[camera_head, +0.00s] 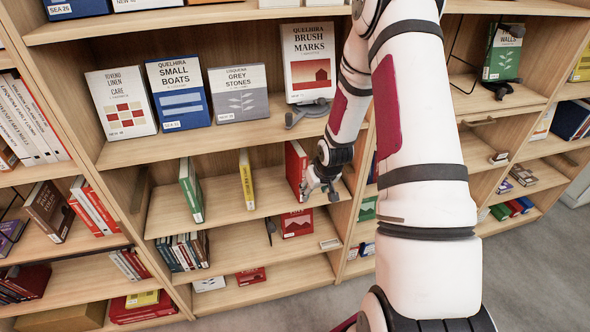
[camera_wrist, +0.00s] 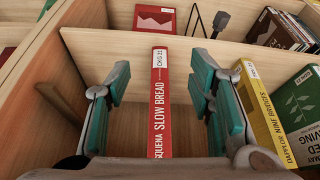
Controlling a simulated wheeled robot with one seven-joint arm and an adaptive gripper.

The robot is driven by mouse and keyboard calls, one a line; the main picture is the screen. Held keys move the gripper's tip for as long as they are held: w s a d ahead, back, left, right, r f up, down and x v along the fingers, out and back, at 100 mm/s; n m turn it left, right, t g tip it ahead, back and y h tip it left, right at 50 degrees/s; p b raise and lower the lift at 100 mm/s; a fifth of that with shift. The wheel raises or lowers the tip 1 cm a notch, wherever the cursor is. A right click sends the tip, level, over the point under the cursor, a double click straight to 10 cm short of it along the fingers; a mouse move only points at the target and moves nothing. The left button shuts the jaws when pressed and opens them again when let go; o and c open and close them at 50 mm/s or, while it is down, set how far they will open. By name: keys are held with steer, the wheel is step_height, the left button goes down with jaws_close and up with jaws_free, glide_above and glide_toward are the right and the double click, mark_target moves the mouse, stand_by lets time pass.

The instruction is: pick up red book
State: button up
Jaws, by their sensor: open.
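The red book (camera_head: 296,168) stands upright on the middle shelf of the bookcase in the head view. In the wrist view the red book (camera_wrist: 160,100) shows its spine, marked "Slow Bread", between my two fingers. My gripper (camera_head: 322,182) is at the right side of the book in the head view. In the wrist view my gripper (camera_wrist: 160,85) is open, with a teal-padded finger on each side of the spine and a visible gap on both sides. The lower part of the spine is hidden by the gripper body.
A yellow book (camera_head: 246,179) and a green book (camera_head: 190,189) stand to the left on the same shelf (camera_head: 220,212). A shelf divider stands close on the right. Another red book (camera_head: 297,222) is on the shelf below. Face-out books fill the shelf above.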

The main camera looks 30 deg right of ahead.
mark_target(304, 177)
steer(key=shift+w+d+f, duration=0.25)
steer(key=shift+w+f, duration=0.2)
steer(key=shift+w, duration=1)
steer(key=shift+w+d+f, duration=0.3)
steer(key=shift+w+f, duration=0.2)
steer(key=shift+w, duration=1)
steer(key=shift+w+d+f, duration=0.25)
steer(key=shift+w+f, duration=0.2)
steer(key=shift+w, duration=1)
steer(key=shift+c, duration=0.5)
steer(key=shift+r, duration=0.1)
jaws_close()
